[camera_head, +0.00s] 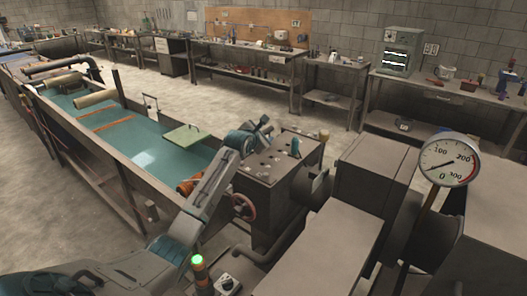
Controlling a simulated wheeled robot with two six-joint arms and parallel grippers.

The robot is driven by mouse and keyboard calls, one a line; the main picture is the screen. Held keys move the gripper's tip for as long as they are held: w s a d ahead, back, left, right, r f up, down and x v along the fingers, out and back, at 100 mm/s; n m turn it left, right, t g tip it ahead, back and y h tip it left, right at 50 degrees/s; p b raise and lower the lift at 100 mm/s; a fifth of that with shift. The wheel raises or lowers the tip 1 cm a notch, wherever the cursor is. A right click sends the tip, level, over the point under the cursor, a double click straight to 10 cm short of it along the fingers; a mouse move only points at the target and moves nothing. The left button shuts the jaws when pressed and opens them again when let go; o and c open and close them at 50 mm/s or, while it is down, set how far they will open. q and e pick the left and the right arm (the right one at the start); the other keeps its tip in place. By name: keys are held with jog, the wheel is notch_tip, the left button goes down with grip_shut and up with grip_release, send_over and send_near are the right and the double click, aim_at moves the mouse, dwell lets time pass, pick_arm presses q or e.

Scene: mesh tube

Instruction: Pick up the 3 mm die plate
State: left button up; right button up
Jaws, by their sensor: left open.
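My left arm reaches up from the lower left. My left gripper (264,126) is at its far end, over the back left edge of a dark metal block (262,188). The gripper is open, and nothing shows between its fingers. Several small pale pieces and a blue-green part (296,147) are on top of the block. They are too small to tell whether one is the 3 mm die plate, and no marking can be read. My arm hides part of the block's left side. My right gripper is not in view.
A long trough (133,140) with a teal bed and a pale green panel (186,137) lies left of the arm. A dial gauge (447,160) stands at right. Workbenches line the back wall.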

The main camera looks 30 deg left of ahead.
pick_arm(q)
grip_shut()
dwell(1.2)
jog(key=shift+r, duration=0.25)
jog(key=shift+f, duration=0.1)
